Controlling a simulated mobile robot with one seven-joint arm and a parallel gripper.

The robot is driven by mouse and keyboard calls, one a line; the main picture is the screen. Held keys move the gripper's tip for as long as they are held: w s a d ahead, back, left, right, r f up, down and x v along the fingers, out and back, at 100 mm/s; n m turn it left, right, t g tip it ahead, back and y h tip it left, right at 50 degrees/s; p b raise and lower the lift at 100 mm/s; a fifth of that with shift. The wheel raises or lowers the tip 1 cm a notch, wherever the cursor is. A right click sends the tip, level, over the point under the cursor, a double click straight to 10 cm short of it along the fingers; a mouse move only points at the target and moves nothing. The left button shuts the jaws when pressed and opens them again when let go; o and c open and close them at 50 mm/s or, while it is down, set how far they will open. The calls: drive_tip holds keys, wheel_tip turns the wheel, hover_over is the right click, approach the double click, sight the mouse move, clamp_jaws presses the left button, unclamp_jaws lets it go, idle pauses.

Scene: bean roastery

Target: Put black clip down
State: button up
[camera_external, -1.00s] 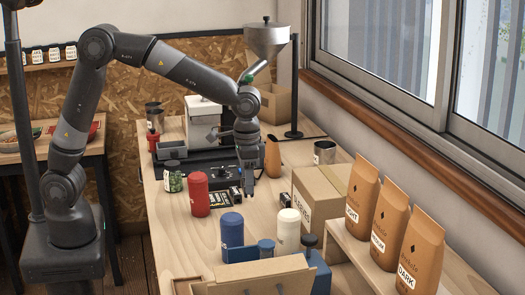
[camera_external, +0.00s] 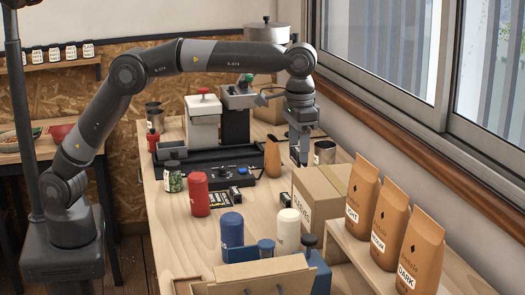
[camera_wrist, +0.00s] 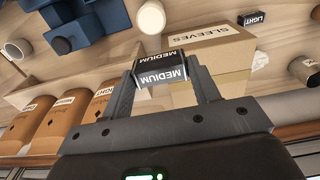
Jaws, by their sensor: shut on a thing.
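My gripper (camera_wrist: 160,75) is shut on a black clip (camera_wrist: 161,69) labelled MEDIUM, seen between the fingertips in the wrist view. In the external view my gripper (camera_external: 299,155) hangs above the far right of the wooden bench, behind the cardboard box; the held clip is too small to make out there. Another black clip (camera_wrist: 252,18), labelled LIGHT, lies on the bench in the wrist view. A small black clip (camera_external: 236,194) lies beside the red canister in the external view; I cannot tell its label.
The SLEEVES box (camera_external: 318,198) stands near my gripper. Coffee bags (camera_external: 390,225) line a shelf at the right. A brown pointed object (camera_external: 272,158) and a metal tin (camera_external: 324,152) flank my gripper. Red (camera_external: 199,194), blue (camera_external: 232,230) and cream (camera_external: 288,230) canisters stand nearer the front.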

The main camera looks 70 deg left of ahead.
drive_tip(key=w+a+f, duration=0.4)
drive_tip(key=w, duration=0.1)
drive_tip(key=w+a+f, duration=0.2)
drive_tip(key=a, duration=0.1)
drive_tip(key=shift+w+f, duration=0.1)
drive_tip(key=shift+w, duration=0.15)
drive_tip(key=shift+f, duration=1.95)
drive_tip(key=shift+f, duration=0.15)
drive_tip(key=o, duration=0.9)
drive_tip(key=shift+o, duration=0.2)
wheel_tip(320, 180, up, 12)
drive_tip(key=shift+s+r, duration=0.1)
drive_tip(key=shift+r, duration=0.1)
